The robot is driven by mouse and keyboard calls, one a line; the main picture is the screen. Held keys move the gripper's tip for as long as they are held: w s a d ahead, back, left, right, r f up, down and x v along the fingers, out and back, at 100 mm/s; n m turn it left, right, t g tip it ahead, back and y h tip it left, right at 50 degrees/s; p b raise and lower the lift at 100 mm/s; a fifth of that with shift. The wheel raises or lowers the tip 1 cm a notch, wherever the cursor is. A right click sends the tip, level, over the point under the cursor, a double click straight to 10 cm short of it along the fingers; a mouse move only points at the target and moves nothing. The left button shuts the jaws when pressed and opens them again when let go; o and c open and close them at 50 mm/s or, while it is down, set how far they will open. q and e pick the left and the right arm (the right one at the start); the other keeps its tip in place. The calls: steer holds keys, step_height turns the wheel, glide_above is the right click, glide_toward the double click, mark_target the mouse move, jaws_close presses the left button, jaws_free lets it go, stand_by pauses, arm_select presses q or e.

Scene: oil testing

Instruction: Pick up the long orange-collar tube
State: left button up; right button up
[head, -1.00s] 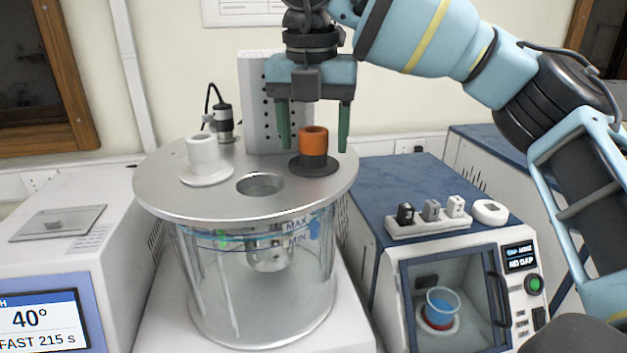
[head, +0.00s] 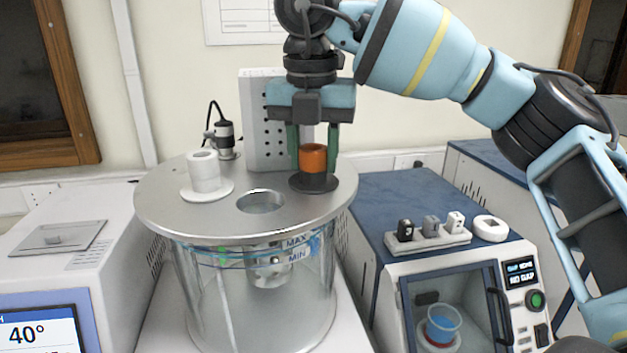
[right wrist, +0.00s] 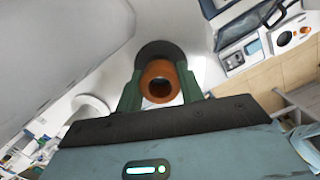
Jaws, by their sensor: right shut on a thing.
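The orange-collar tube (head: 313,158) stands upright in the metal lid (head: 225,215) of the glass bath, at the lid's right rear. Its orange collar sits above a dark grey round flange that rests on the lid. The part below the lid is hard to make out. My right gripper (head: 313,150) points straight down with its green fingers shut on the orange collar, one on each side. The right wrist view also shows the orange collar (right wrist: 160,82) from above with its open hole, between the green fingers. My left gripper is not in view.
A white-collar tube (head: 204,172) stands at the lid's left, and an empty round hole (head: 261,201) lies between the two. A blue-topped device (head: 400,195) with a small rack (head: 428,238) is to the right. A white perforated panel (head: 262,135) stands behind.

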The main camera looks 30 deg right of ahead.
steer(key=shift+r, duration=0.1)
step_height(320, 180, up, 18)
steer(key=s+a, duration=0.2)
steer(key=s, duration=0.6)
steer(key=s+a, duration=0.2)
steer(key=s, duration=0.7)
steer(key=shift+s+a, duration=0.25)
stand_by(0.6)
steer(key=shift+r, duration=0.2)
stand_by(0.4)
